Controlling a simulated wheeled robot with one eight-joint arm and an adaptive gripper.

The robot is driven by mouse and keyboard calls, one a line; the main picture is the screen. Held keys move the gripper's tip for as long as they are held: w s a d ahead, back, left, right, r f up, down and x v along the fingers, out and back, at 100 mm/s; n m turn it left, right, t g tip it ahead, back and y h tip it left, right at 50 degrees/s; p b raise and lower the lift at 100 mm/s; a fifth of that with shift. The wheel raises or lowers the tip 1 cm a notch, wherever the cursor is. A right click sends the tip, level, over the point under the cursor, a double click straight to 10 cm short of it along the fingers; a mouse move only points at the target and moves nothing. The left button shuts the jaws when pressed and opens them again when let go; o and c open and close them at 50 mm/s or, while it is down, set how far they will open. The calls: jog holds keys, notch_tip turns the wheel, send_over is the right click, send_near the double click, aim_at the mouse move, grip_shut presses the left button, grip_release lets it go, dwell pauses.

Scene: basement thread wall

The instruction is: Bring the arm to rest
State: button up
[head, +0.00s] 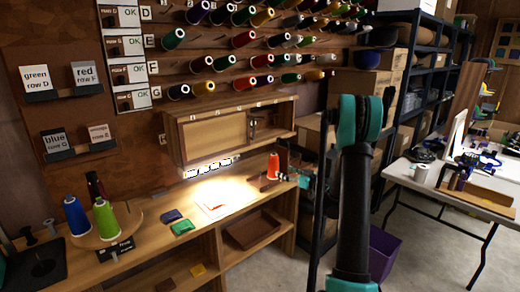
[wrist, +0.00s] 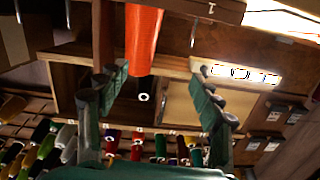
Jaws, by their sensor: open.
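My arm (head: 358,190), black with teal joints, stands upright in the right middle of the head view. An orange spool (wrist: 143,38) shows upside down in the upper middle of that view, between the finger lines. It does not appear gripped, and I cannot tell how far it is from the fingertips. In the head view the orange spool (head: 273,167) stands upright at the right end of the bench.
The wooden bench (head: 150,243) holds blue (head: 76,216) and green (head: 106,219) spools on a round board. A wooden cabinet (head: 205,143) and rows of thread spools line the wall. Dark shelving (head: 425,65) and a white table (head: 450,190) stand right. Some floor is bare.

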jog(key=s+a+m+g+h, duration=0.1)
jog(key=s+a+g+h, duration=0.2)
jog(key=s, duration=0.8)
jog(key=s+a+m+g+h, duration=0.15)
jog(key=s+a+g, duration=0.3)
jog(key=s, duration=0.65)
jog(key=s+d+f+m+g+h, duration=0.1)
jog(key=s+d+f+m+h, duration=0.1)
jog(key=s, duration=0.9)
jog(key=s+d+f+m+h, duration=0.2)
jog(key=s+d+f+h, duration=0.1)
jog(key=s, duration=0.8)
jog(key=shift+d+f+m+g+h, duration=0.25)
jog(key=shift+d+m+g+h, duration=0.15)
jog(key=shift+d, duration=0.5)
jog(key=shift+c, duration=0.4)
